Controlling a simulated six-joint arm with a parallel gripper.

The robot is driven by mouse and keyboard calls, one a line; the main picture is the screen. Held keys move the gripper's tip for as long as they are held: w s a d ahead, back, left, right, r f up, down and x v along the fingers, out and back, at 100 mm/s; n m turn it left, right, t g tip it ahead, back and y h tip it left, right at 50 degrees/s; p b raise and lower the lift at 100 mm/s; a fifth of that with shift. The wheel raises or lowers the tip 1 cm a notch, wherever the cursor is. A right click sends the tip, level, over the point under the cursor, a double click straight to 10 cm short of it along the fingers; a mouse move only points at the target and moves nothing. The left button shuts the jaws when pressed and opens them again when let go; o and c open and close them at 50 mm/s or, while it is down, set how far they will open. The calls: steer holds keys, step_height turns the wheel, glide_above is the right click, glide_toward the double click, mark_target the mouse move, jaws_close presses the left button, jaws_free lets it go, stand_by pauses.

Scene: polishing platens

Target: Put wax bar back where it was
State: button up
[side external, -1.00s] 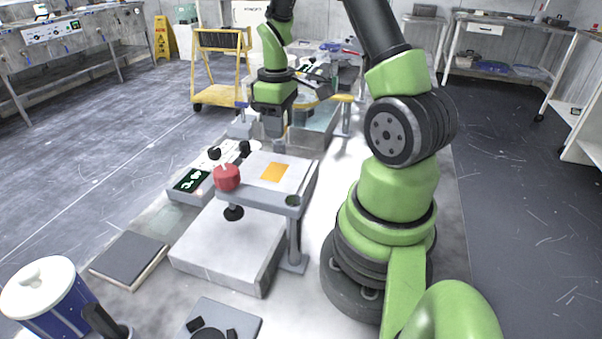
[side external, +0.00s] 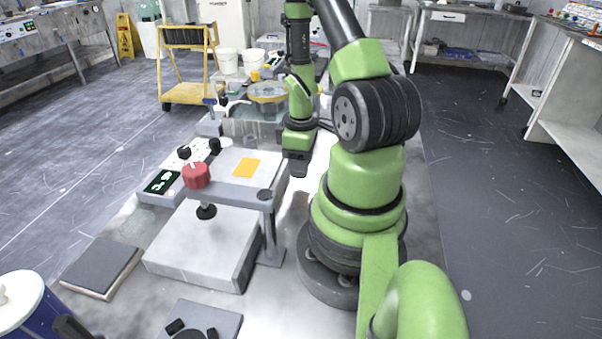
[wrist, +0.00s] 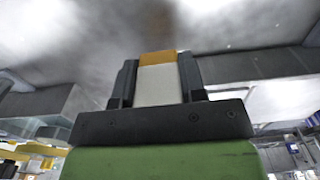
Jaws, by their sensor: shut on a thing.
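The wax bar (wrist: 158,58) shows in the wrist view as a pale block with an orange end. My gripper (wrist: 158,78) is shut on it, with a dark finger on each side and the orange end pointing out past the fingers. In the side view my gripper (side external: 296,168) points down just right of the grey raised stand, over the pale bench. The bar is hard to make out there. The gap between bar and bench cannot be told. A blurred brownish patch (side external: 301,203) lies on the bench just below my gripper.
The grey stand (side external: 232,192) carries an orange square (side external: 244,168) and a red knob (side external: 196,175). A control box with a green display (side external: 161,182) is at its left. A round yellow-rimmed platen (side external: 267,92) stands behind. My arm's base stands close on the right.

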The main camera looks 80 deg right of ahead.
steer(key=shift+f, duration=1.55)
steer(key=shift+f, duration=0.15)
steer(key=o, duration=1.1)
steer(key=shift+c, duration=0.2)
